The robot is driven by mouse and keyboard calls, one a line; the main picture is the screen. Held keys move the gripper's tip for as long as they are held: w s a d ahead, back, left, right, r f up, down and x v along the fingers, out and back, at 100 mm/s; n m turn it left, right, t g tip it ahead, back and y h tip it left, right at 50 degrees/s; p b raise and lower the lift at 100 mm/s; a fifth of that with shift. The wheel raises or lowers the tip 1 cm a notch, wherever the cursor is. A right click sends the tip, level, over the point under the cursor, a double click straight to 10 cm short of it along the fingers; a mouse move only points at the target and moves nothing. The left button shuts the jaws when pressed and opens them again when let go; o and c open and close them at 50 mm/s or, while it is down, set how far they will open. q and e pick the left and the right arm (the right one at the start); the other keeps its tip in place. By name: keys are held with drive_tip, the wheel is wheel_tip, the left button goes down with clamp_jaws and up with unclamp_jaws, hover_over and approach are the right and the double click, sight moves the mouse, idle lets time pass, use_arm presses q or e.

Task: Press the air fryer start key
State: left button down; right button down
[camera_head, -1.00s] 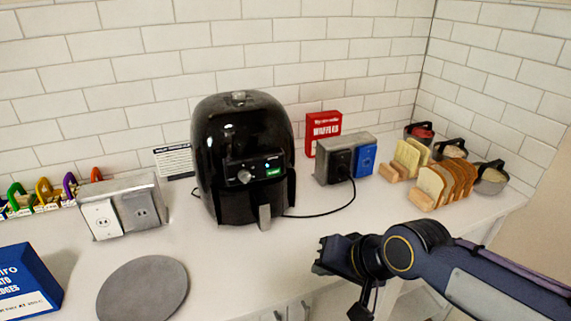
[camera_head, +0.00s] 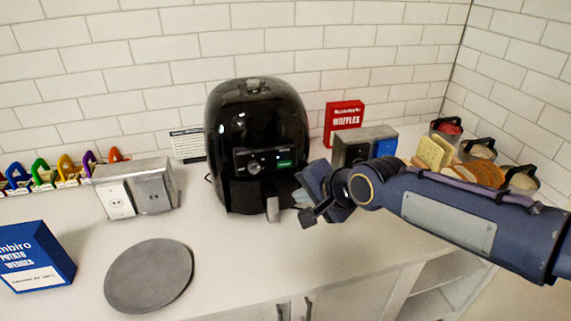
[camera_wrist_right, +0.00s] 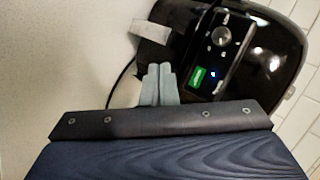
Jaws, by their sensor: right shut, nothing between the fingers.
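The black air fryer (camera_head: 258,125) stands on the counter against the tiled wall. Its front panel has a round knob (camera_head: 254,168) and a green start key (camera_head: 285,163). In the right wrist view the green key (camera_wrist_right: 197,77) sits beside a small blue light, with the knob (camera_wrist_right: 222,36) beyond it. My right gripper (camera_head: 302,198) is just right of the fryer's lower front, below the key's level. In the wrist view its shut, empty fingertips (camera_wrist_right: 160,72) are close to the green key, with a small gap in the picture. My left gripper is not in view.
A silver outlet box (camera_head: 366,147) and a red waffle box (camera_head: 344,120) stand right of the fryer. A grey round board (camera_head: 148,275) and a blue potato wedges box (camera_head: 36,256) lie to the left.

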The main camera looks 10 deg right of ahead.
approach(282, 171)
drive_tip(key=shift+s+f+x, duration=0.15)
drive_tip(key=shift+x, duration=0.95)
drive_tip(key=shift+s+f+x, duration=0.15)
drive_tip(key=shift+s+x, duration=0.05)
drive_tip(key=shift+x, duration=0.9)
drive_tip(key=shift+a, duration=0.15)
drive_tip(key=shift+w, duration=0.4)
drive_tip(key=shift+w+p, duration=0.3)
drive_tip(key=shift+w, duration=0.05)
idle(0.6)
drive_tip(key=shift+s, duration=0.75)
drive_tip(key=s, duration=0.5)
idle(0.4)
